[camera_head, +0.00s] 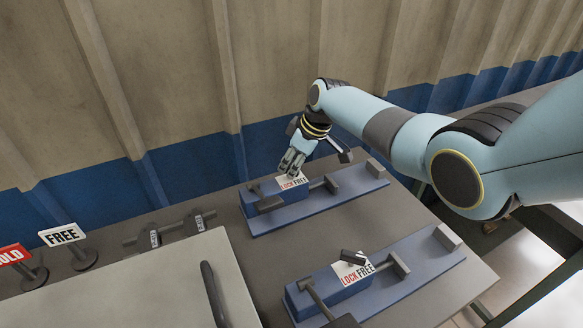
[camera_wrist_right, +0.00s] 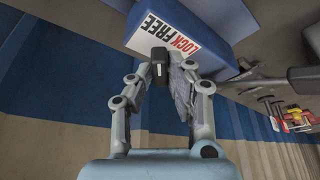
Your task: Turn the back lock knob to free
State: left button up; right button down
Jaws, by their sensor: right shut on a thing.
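The back fixture (camera_head: 295,215) is a blue base against the wall side of the table, with a white label (camera_head: 291,181) reading LOCK and FREE. My right gripper (camera_head: 290,168) reaches down to the top of this labelled block and is shut on the back lock knob. In the right wrist view the dark knob (camera_wrist_right: 159,62) sits between the fingertips, beside the label (camera_wrist_right: 172,32). The knob is mostly hidden by the fingers in the head view, so its exact pointing is hard to tell. My left gripper is not in view.
A similar front fixture (camera_head: 420,263) has its own dark knob (camera_head: 353,257) and LOCK/FREE label. A grey tray (camera_head: 180,270) lies nearby. The corrugated wall rises close behind.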

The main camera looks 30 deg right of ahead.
jog(key=shift+n+b, duration=0.3)
jog(key=shift+n, duration=0.4)
jog(key=c, duration=1.3)
grip_release()
jog(key=shift+g, duration=0.3)
jog(key=v, duration=1.2)
jog(key=shift+d, duration=0.15)
jog(key=shift+f, duration=0.1)
